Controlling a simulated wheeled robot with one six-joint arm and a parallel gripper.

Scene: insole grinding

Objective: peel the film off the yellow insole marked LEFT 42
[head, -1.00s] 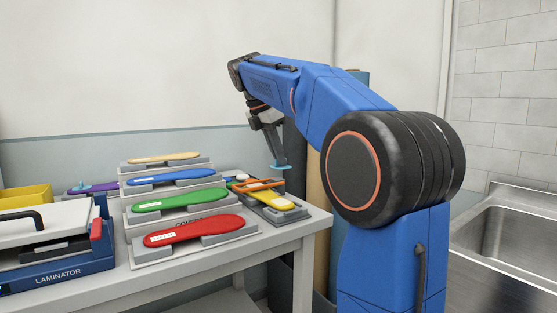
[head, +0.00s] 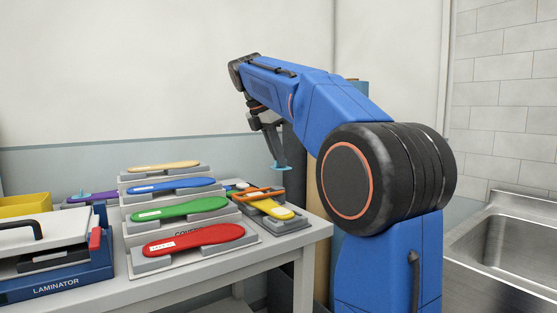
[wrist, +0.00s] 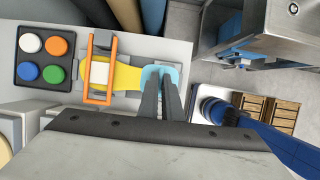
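The yellow insole (head: 272,208) lies on a grey holder at the table's right end; it also shows in the wrist view (wrist: 126,78). An orange frame (wrist: 88,70) straddles it, over a white patch whose text I cannot read. My gripper (head: 276,160) is above the insole's toe end. Its fingers (wrist: 162,82) are close together on a light-blue tab (wrist: 172,72), which shows around the fingertips and in the head view (head: 280,167). The tab hangs clear above the insole in the head view. I cannot make out any clear film between them.
Red (head: 195,240), green (head: 182,210), blue (head: 170,187) and tan (head: 163,166) insoles stand on stepped holders left of the yellow one. A laminator (head: 50,275) is at far left. A pad with coloured discs (wrist: 42,58) adjoins the orange frame. A sink (head: 510,245) is at right.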

